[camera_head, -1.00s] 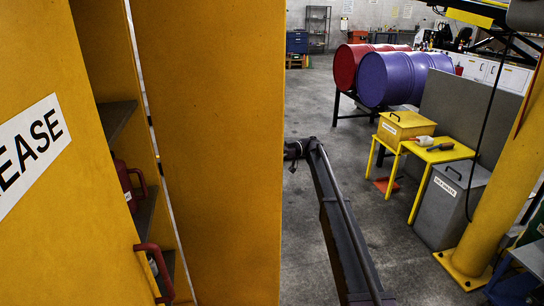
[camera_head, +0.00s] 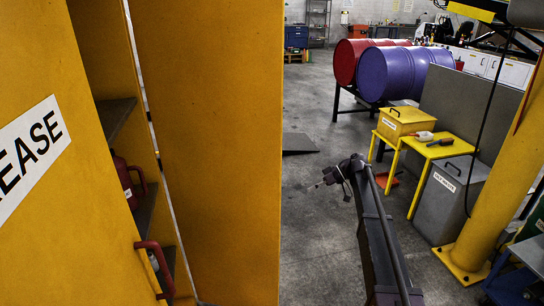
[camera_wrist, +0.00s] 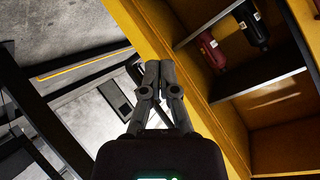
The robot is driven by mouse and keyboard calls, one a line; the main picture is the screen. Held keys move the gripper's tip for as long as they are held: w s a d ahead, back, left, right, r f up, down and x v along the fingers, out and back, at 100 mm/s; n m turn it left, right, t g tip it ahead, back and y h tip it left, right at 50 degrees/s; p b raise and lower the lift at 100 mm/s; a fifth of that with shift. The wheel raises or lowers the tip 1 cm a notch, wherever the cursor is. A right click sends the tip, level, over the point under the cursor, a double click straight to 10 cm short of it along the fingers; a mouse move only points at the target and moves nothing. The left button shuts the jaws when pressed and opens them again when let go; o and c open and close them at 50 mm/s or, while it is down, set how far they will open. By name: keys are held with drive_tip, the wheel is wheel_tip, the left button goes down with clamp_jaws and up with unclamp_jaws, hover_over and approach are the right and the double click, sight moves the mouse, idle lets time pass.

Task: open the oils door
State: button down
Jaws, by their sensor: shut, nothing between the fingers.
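A yellow cabinet fills the left of the head view. Its front door (camera_head: 60,220) has a white label ending in "EASE" and a red handle (camera_head: 153,268). A tall plain yellow panel (camera_head: 210,150) stands swung out to the right; I cannot tell for sure that it is the oils door. Between them a gap shows dark shelves (camera_head: 118,113) and a red container (camera_head: 124,180). My gripper (camera_wrist: 154,66) is shut and empty in the wrist view, in front of a yellow cabinet edge. The head view shows my arm's end right of the panel, apart from it.
The wrist view shows the open cabinet inside with a shelf (camera_wrist: 255,83), a red bottle (camera_wrist: 211,48) and a dark bottle (camera_wrist: 252,25). Purple (camera_head: 403,74) and red drums (camera_head: 352,60), a yellow table (camera_head: 440,150) and a grey bin (camera_head: 440,205) stand right. Floor between is open.

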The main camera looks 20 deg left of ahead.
drive_tip(key=s+d+f+m+t+h, duration=0.25)
drive_tip(key=s+d+m+h, duration=0.2)
drive_tip(key=s+d, duration=0.5)
drive_tip(key=s+d+f+m+t+h, duration=0.1)
drive_tip(key=s+d+f+m+h, duration=0.3)
drive_tip(key=s+d, duration=0.55)
drive_tip(key=s+d+f+m+t+h, duration=0.1)
drive_tip(key=s+d+f+m+h, duration=0.2)
drive_tip(key=s+d+m, duration=0.45)
drive_tip(key=w+a+r+n+t+h+p, duration=0.1)
drive_tip(key=w+a+r+n+t+h, duration=0.1)
drive_tip(key=w+a+r+n+t, duration=0.55)
drive_tip(key=w+a+r+n+t+h+p, duration=0.15)
drive_tip(key=w+a+r+n+t, duration=0.3)
drive_tip(key=a+n, duration=0.6)
drive_tip(key=a+r+n+t+y, duration=0.3)
drive_tip(key=a+r+n, duration=0.2)
drive_tip(key=a+n, duration=0.5)
drive_tip(key=s+a+r+n+t+y, duration=0.1)
drive_tip(key=a+r+n+t+y, duration=0.2)
drive_tip(key=a+n, duration=0.8)
drive_tip(key=shift+a+r+y, duration=0.2)
drive_tip(key=shift+r+y, duration=0.3)
drive_tip(key=shift+r, duration=0.45)
drive_tip(key=shift+w, duration=0.15)
